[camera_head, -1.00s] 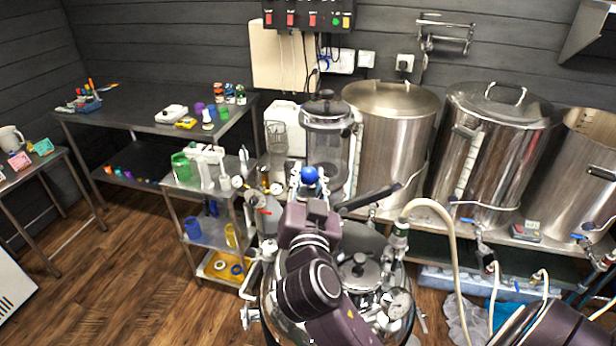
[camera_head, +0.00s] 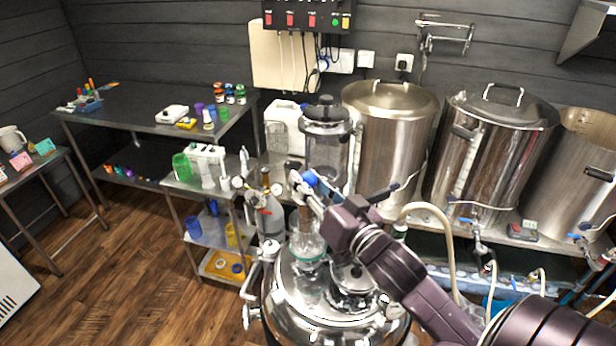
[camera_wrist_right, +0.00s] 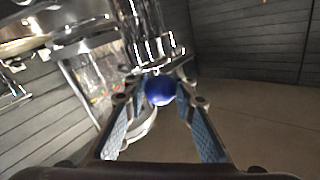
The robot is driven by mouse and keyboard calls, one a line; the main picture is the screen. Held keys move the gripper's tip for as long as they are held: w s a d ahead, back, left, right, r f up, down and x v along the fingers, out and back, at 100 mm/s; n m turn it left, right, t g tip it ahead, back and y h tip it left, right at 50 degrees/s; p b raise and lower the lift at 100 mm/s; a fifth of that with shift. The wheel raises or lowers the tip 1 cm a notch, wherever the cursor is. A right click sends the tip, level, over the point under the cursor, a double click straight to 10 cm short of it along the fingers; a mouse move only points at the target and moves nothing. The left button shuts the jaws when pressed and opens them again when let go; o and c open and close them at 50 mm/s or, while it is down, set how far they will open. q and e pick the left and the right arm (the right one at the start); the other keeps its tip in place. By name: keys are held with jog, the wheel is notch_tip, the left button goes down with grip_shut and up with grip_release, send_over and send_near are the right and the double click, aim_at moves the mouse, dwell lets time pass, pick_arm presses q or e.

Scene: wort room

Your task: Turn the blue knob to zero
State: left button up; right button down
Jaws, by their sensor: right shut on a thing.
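The blue knob (camera_head: 310,179) is a small round ball at the top of the glass and metal fitting on the steel vessel (camera_head: 290,292). My right gripper (camera_head: 306,184) reaches it from the lower right and is shut on the knob. In the right wrist view the blue knob (camera_wrist_right: 160,90) sits between the two fingertips of the right gripper (camera_wrist_right: 160,88). The fingers partly hide the knob in the head view. No marking for zero can be made out. My left gripper is not in view.
Large steel pots (camera_head: 388,140) stand along the back right. A glass-walled canister (camera_head: 325,150) is close behind the knob. A small shelf cart (camera_head: 205,235) stands to the left. A pale hose (camera_head: 440,225) curves at the right. The wooden floor (camera_head: 120,270) at the left is clear.

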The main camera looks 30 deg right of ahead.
jog(key=n+y, duration=0.2)
jog(key=y, duration=0.1)
jog(key=n+g+y+p, duration=0.1)
jog(key=n+y, duration=0.1)
jog(key=y, duration=0.2)
jog(key=shift+f+n+p, duration=0.2)
jog(key=shift+n+p, duration=0.1)
jog(key=n+g+y, duration=0.2)
jog(key=y, duration=0.1)
jog(key=n+g+y+b, duration=0.1)
jog(key=n+y, duration=0.1)
jog(key=shift+f+g+y, duration=0.1)
jog(key=shift+g+y, duration=0.2)
jog(key=shift+n+y+b, duration=0.3)
jog(key=shift+b, duration=0.2)
jog(key=n+g+y+b, duration=0.1)
jog(key=n+g+b, duration=0.1)
jog(key=b, duration=0.5)
jog(key=n+g+y+b, duration=0.2)
jog(key=g+b, duration=0.1)
jog(key=b, duration=0.4)
jog(key=shift+d+g+y, duration=0.1)
jog(key=shift+g+y, duration=0.2)
jog(key=shift+r+n+g+b, duration=0.3)
jog(key=shift+g+b, duration=0.1)
jog(key=shift+b, duration=0.8)
jog(key=c, duration=1.6)
grip_release()
